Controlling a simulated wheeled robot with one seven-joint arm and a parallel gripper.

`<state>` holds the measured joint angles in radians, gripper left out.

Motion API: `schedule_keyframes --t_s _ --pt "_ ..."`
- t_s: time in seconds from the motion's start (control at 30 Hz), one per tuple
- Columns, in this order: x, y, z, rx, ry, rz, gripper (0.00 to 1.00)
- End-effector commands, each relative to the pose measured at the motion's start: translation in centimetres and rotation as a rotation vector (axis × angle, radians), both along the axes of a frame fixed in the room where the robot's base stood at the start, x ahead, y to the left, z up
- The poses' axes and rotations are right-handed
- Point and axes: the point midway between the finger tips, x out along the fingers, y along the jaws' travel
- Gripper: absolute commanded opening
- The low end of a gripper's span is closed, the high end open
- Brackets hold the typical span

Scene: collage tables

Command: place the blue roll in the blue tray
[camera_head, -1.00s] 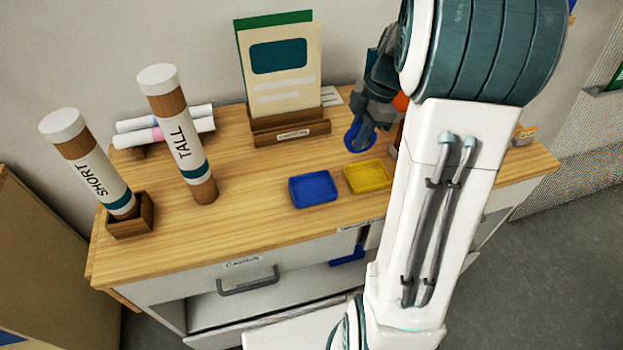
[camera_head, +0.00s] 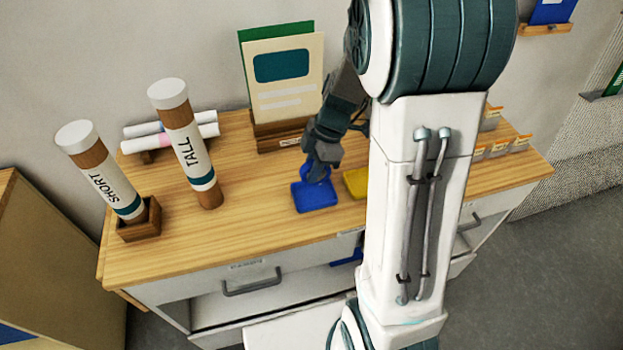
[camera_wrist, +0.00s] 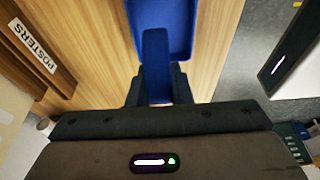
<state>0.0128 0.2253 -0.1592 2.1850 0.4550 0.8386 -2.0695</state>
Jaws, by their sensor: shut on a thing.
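The blue tray (camera_head: 316,200) lies on the wooden table, left of the yellow tray (camera_head: 355,183). My gripper (camera_head: 319,172) is pointed down at the tray's back edge and is shut on the blue roll (camera_head: 304,171), which is partly hidden by the fingers. In the wrist view the roll (camera_wrist: 155,60) is between my dark fingers, with the blue tray (camera_wrist: 180,18) beyond it. The roll overlaps the tray in both views; I cannot tell if they touch.
A poster holder (camera_head: 290,134) stands behind my gripper. A tall tube (camera_head: 185,145) and a short tube (camera_head: 103,172) stand to the left, with white rolls (camera_head: 165,140) behind them. The table between the tall tube and blue tray is clear.

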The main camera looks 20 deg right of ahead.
Motion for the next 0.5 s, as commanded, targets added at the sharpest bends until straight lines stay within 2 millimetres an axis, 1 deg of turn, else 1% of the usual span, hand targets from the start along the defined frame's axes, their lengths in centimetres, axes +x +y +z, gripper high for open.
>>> schedule_keyframes --t_s 0.03,0.17,0.4,0.5 --pt "-0.4 0.3 -0.2 0.0 0.002 0.001 0.0" --pt "-0.7 0.5 -0.8 -0.001 0.002 0.001 0.0" --pt "-0.7 0.5 -3.8 0.0 0.003 -0.001 0.0" --pt "-0.7 0.4 -4.4 -0.001 0.002 0.0 0.0"
